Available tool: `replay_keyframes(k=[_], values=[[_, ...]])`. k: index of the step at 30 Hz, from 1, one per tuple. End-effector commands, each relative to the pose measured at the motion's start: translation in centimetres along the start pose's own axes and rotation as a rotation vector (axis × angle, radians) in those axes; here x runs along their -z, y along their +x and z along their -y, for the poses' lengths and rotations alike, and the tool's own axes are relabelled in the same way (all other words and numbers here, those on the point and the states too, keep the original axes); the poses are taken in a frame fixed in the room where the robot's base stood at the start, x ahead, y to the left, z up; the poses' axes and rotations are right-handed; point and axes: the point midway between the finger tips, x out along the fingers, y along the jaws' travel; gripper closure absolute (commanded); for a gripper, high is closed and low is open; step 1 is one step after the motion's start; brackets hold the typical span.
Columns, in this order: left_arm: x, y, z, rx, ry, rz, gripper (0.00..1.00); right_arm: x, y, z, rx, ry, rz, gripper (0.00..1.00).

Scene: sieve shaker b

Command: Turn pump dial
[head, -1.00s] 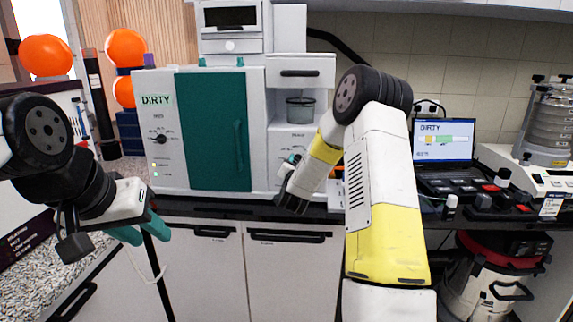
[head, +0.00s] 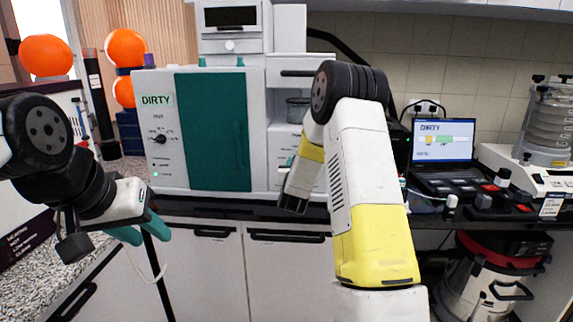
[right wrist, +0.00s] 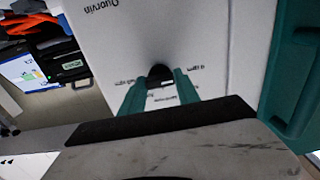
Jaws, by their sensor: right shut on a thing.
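The pump dial (right wrist: 161,73) is a small black knob on a white panel (right wrist: 110,45), seen in the right wrist view. My right gripper (right wrist: 160,84) has its two teal fingers on either side of the knob and is shut on it. The dial's pointer mark cannot be made out. In the head view my right arm hides the dial and most of that gripper, in front of the lower right of the white cabinet (head: 183,183).
The cabinet has a teal door (head: 220,130) and a second black knob (head: 159,139) at left. A beaker (head: 298,108) stands in its right recess. A laptop (head: 443,150) reading DIRTY and a sieve stack (head: 548,125) stand to the right.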

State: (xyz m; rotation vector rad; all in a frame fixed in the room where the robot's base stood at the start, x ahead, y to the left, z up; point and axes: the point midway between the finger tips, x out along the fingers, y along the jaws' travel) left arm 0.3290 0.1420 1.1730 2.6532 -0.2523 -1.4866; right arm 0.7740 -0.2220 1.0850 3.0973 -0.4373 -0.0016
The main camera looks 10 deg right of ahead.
Motion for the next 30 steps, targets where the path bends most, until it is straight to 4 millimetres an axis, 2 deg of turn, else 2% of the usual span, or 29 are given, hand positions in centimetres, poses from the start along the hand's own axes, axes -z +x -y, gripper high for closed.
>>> replay_keyframes(k=[9, 10, 13, 23, 26, 30], values=[[0.0, 0.0, 0.0, 0.000, 0.000, 0.000, 0.64, -0.3, -0.1, 0.0, 0.001, -0.004, 0.006, 1.00], [0.0, 0.0, 0.0, 0.000, 0.000, 0.000, 0.64, -0.3, -0.1, 0.0, 0.001, -0.004, 0.006, 0.58], [0.0, 0.0, 0.0, 0.000, 0.000, 0.000, 0.64, -0.2, -0.1, 0.0, 0.001, -0.004, 0.005, 0.40], [0.0, 0.0, 0.0, 0.000, 0.000, 0.000, 0.64, -0.1, -0.2, 0.0, 0.001, -0.002, 0.003, 0.40], [0.0, 0.0, 0.0, 0.000, 0.000, 0.000, 0.64, -0.1, -1.1, 0.1, 0.002, -0.002, 0.003, 0.40], [0.0, 0.0, 0.0, 0.000, 0.000, 0.000, 0.64, -0.1, -3.5, 0.1, 0.002, -0.002, 0.004, 0.40]])
